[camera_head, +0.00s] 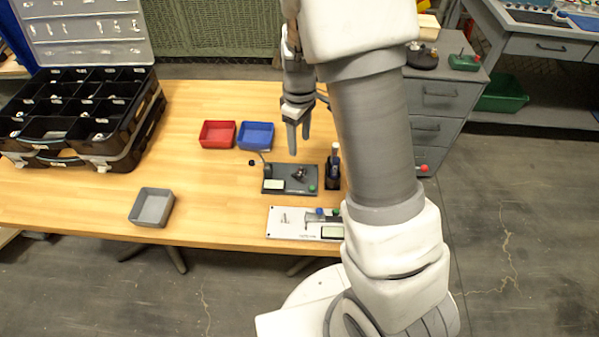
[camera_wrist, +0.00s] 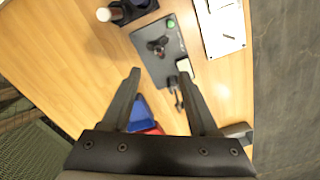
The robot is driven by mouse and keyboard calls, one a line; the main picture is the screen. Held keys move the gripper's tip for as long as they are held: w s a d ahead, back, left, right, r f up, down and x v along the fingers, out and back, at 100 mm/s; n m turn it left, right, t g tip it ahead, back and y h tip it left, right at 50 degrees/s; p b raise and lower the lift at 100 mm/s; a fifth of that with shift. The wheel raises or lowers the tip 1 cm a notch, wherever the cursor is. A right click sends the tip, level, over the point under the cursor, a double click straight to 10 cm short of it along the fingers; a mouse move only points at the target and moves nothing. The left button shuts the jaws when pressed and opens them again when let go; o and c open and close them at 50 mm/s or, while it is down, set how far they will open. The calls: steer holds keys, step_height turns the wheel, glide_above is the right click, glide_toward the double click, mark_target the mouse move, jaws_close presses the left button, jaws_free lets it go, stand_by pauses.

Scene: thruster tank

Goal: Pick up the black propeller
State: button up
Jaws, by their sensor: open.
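The black propeller (camera_head: 299,174) is small and dark and sits on a dark grey plate (camera_head: 279,187) on the wooden table. In the wrist view the propeller (camera_wrist: 158,45) lies on the plate beyond my fingertips, roughly in line with the gap between them. My gripper (camera_head: 298,142) is open and empty, pointing down above the table behind the plate. In the wrist view both fingers of my gripper (camera_wrist: 160,72) show well apart. The propeller's exact shape is too small to tell.
A dark upright device (camera_head: 333,170) stands just right of the plate. A white board (camera_head: 285,228) lies in front. Red (camera_head: 217,134), blue (camera_head: 256,135) and grey (camera_head: 152,207) bins sit to the left, with a black organizer (camera_head: 130,140) beyond. Table between bins is clear.

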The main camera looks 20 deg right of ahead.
mark_target(299, 174)
step_height(299, 174, down, 12)
steer(key=shift+d+r+b, duration=0.1)
steer(key=shift+d+b, duration=0.05)
steer(key=shift+b, duration=0.35)
steer(key=shift+c, duration=0.3)
jaws_close()
